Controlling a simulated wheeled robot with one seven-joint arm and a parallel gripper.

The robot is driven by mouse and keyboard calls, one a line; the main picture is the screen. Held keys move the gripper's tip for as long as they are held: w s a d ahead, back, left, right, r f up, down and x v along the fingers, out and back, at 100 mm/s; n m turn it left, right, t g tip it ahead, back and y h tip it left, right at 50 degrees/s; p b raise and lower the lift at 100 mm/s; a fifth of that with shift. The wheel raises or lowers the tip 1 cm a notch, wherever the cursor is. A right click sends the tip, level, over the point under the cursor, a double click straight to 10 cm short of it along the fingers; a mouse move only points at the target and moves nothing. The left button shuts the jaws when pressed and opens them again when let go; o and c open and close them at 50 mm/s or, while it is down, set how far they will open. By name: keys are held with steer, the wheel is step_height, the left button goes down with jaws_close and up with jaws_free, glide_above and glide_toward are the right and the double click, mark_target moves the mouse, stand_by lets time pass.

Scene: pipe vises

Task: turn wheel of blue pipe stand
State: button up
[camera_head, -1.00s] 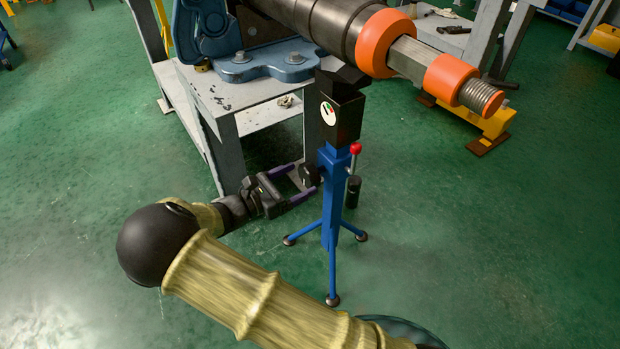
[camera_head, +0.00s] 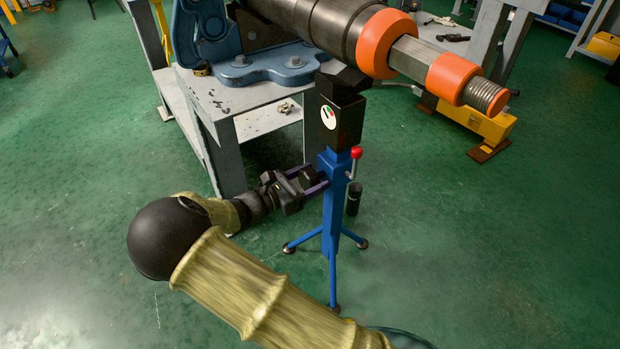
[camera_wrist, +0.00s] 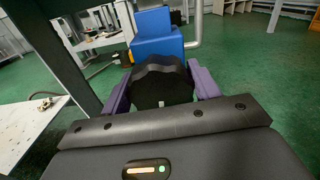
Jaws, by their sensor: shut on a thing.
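The blue pipe stand (camera_head: 333,215) stands upright on splayed legs on the green floor, with a black head and a round dial (camera_head: 328,117) on top. A lever with a red knob (camera_head: 356,152) is on its right side. In the wrist view the stand's blue post (camera_wrist: 155,38) rises just ahead. The black lobed wheel (camera_wrist: 162,84) sits between the purple fingers of my gripper (camera_wrist: 163,88), which is shut on it. In the head view my gripper (camera_head: 309,183) reaches the post from the left, and its fingers partly hide the wheel.
A large dark pipe (camera_head: 320,25) with orange collars lies above the stand. A grey workbench (camera_head: 228,150) with a blue vise (camera_head: 262,65) is close behind my gripper. A yellow base (camera_head: 485,122) stands at the right. The floor right of the stand is clear.

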steer(key=shift+r+m+p, duration=0.1)
steer(key=shift+m+p, duration=0.3)
steer(key=shift+p, duration=0.2)
